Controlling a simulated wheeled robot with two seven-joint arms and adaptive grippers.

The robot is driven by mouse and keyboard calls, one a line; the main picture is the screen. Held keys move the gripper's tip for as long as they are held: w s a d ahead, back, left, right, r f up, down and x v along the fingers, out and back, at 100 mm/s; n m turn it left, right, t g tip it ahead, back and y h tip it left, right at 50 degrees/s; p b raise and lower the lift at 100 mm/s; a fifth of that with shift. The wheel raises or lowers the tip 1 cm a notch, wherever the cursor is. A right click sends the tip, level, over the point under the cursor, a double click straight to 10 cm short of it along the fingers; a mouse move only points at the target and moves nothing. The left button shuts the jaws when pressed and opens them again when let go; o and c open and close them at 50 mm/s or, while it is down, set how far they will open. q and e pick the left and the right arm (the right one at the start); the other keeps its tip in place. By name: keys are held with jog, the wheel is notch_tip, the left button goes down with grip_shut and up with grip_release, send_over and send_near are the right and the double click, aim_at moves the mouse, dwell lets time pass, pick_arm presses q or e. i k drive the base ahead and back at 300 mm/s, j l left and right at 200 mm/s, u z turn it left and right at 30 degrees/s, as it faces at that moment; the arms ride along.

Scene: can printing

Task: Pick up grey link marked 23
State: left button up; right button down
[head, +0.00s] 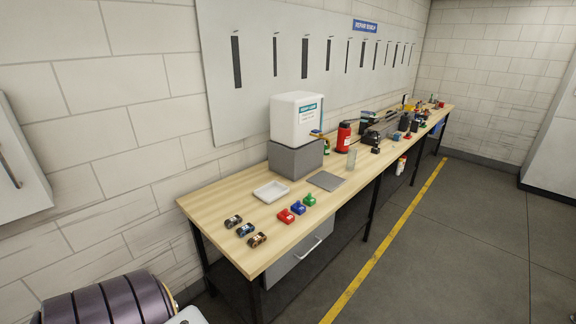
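I cannot pick out a grey link marked 23, and no such number is readable at this size. A wooden workbench (215,205) runs along the wall from near left to far right, with many small items on it. Neither of my grippers is in view.
On the near bench are small dark cylindrical items (245,230), a red item (285,216), a blue one (298,208), a green one (310,200), a white tray (270,192) and a flat grey plate (326,181). A white dispenser (297,117) sits on a grey block (295,159). Floor is free at right.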

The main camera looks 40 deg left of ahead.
aim_at(230, 222)
jog(key=i+u, duration=0.1)
jog(key=i, duration=0.7)
jog(key=i+u, duration=0.25)
jog(key=i, duration=0.15)
jog(key=i+l+u, duration=0.2)
jog(key=i, duration=0.2)
jog(key=i+u, duration=0.25)
jog(key=u, duration=0.2)
jog(key=i+l+u, duration=0.2)
jog(key=u, duration=0.25)
jog(key=i+l+u, duration=0.2)
jog(key=u, duration=0.25)
jog(key=i+l+u, duration=0.15)
jog(key=l+u, duration=0.15)
jog(key=u, duration=0.15)
jog(key=i+l+u, duration=0.2)
jog(key=u, duration=0.25)
jog(key=i+l+u, duration=0.15)
jog(key=l+u, duration=0.25)
jog(key=i+l+u, duration=0.1)
jog(key=l+u, duration=0.15)
jog(key=u, duration=0.2)
